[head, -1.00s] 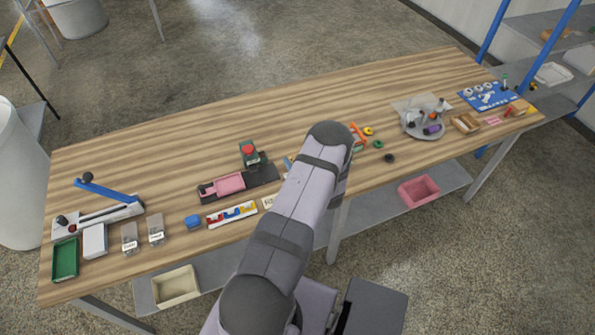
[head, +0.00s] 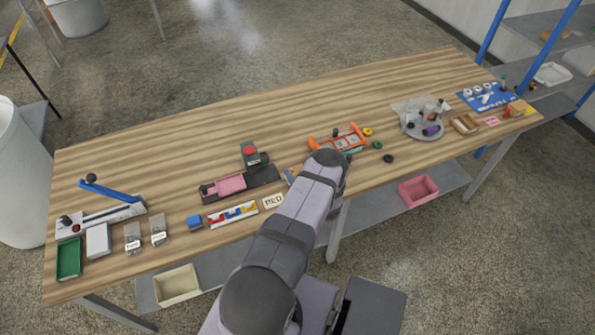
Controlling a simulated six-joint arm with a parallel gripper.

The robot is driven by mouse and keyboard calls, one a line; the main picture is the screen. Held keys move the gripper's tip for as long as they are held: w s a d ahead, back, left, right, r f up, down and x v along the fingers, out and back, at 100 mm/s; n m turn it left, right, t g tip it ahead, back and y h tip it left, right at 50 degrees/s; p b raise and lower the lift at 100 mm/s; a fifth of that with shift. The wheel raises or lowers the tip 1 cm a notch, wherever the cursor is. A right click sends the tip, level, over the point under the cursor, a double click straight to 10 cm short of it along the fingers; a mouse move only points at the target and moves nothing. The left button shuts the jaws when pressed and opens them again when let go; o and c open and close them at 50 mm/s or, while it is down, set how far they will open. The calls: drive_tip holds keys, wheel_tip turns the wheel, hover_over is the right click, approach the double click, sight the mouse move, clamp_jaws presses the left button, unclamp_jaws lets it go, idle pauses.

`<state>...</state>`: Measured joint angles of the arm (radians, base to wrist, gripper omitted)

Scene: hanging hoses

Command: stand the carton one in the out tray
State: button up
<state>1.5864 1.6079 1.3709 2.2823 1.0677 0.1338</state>
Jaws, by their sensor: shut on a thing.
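My arm (head: 300,205) reaches up over the front middle of the bench. Its end hides my gripper, so neither the jaws nor anything between them shows. I cannot pick out the carton for sure. No readable label shows which tray is the out tray. A brown tray (head: 465,123) sits toward the right end.
An orange-handled frame (head: 337,138) lies just beyond my arm's end. A pink block on a dark fixture (head: 230,184), a blue-lever device (head: 105,205) and a round grey turntable (head: 425,124) stand on the bench (head: 215,130). The back middle is clear.

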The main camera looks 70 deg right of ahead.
drive_tip(key=shift+f, duration=0.25)
drive_tip(key=o, duration=1.1)
drive_tip(key=shift+r, duration=0.1)
drive_tip(key=shift+r, duration=0.2)
drive_tip(key=b+v, duration=0.2)
drive_tip(key=v, duration=0.8)
drive_tip(key=shift+s+b, duration=0.15)
drive_tip(key=shift+b, duration=0.25)
drive_tip(key=shift+v, duration=0.85)
